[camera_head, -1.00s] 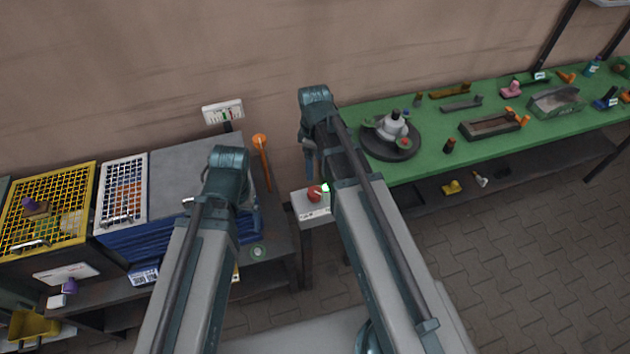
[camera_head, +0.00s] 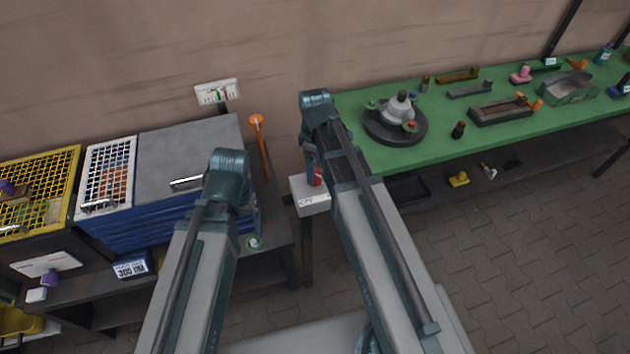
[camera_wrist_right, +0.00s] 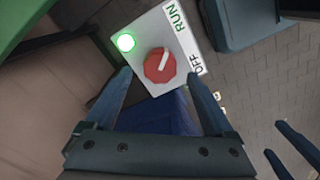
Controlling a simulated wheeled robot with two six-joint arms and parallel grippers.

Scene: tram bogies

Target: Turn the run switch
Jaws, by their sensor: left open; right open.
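The switch box (camera_head: 312,199) is a small pale box on a dark post, with a red knob (camera_head: 318,177) on top. In the right wrist view the box (camera_wrist_right: 142,32) bears RUN and OFF labels, a lit green lamp (camera_wrist_right: 126,42) and the red knob (camera_wrist_right: 159,66). The knob's white mark slants to the upper right. My right gripper (camera_wrist_right: 163,78) is open and empty, its fingertips on either side below the knob, apart from it. My left arm's jaws are mostly hidden in the head view; two blue fingers (camera_wrist_right: 285,150) at lower right look like my left gripper, open.
A green bench (camera_head: 375,150) with a dark turntable (camera_head: 385,128) and several parts is on the right. A dark bench with a blue drawer cabinet (camera_head: 150,228) and a yellow mesh crate (camera_head: 62,165) is on the left. An orange-topped post (camera_head: 261,140) stands behind my left arm.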

